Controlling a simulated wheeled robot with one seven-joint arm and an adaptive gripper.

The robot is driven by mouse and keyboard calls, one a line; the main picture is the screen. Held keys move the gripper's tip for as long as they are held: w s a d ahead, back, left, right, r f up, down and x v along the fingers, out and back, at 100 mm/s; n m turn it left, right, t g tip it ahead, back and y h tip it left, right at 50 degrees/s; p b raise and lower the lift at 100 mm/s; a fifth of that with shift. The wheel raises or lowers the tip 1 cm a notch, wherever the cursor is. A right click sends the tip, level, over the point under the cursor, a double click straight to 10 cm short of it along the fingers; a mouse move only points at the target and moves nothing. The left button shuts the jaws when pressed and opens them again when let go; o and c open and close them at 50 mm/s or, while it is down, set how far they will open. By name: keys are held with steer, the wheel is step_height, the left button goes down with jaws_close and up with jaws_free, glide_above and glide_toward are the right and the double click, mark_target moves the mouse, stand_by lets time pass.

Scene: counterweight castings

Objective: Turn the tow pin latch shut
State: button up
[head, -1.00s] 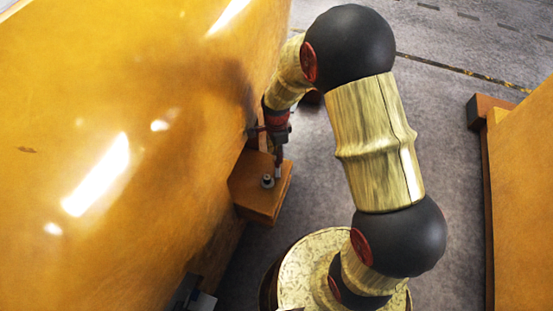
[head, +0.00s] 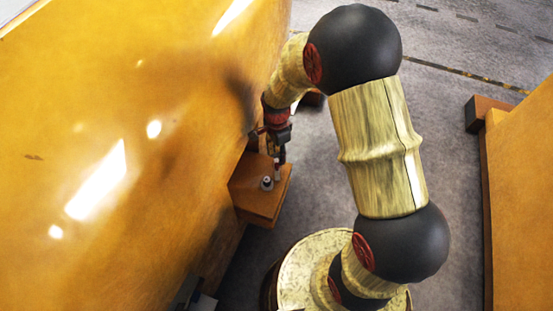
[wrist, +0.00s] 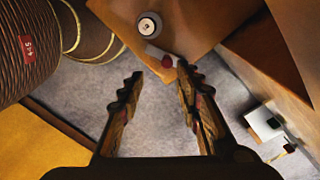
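The tow pin (head: 266,183) stands upright on an orange bracket (head: 258,205) that juts from the big casting. In the wrist view, the round pale head of the tow pin (wrist: 149,25) shows with a dark centre. Beside it the latch (wrist: 156,52), a short pale metal bar with a red end, lies at the bracket's edge. My gripper (wrist: 160,73) is open and empty, with its fingertips on either side of the red end in this view; I cannot tell whether they touch it. In the head view my gripper (head: 278,155) is just above the bracket and partly hides the latch.
A large glossy orange casting (head: 90,120) fills the left side. Another orange casting (head: 525,190) stands at the right edge. A small white box-like item (wrist: 265,122) shows at the right of the wrist view.

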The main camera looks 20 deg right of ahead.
mark_target(277, 164)
steer(key=n, duration=0.3)
steer(key=f+n, duration=0.1)
steer(key=n, duration=0.1)
steer(key=f+n, duration=0.1)
steer(key=n, duration=0.2)
steer(key=shift+n+p, duration=0.3)
steer(key=n, duration=0.4)
steer(key=shift+w+f+n, duration=0.15)
steer(key=shift+w+n, duration=0.05)
steer(key=shift+n, duration=0.1)
steer(key=n, duration=0.3)
steer(key=shift+w+n, duration=0.25)
steer(key=shift+n, duration=0.05)
steer(key=n, duration=0.2)
steer(key=shift+w+f+n, duration=0.1)
steer(key=shift+n, duration=0.3)
steer(key=shift+f+b, duration=1)
steer(key=shift+f, duration=2.85)
steer(key=shift+c, duration=0.3)
steer(key=c, duration=0.7)
jaws_close()
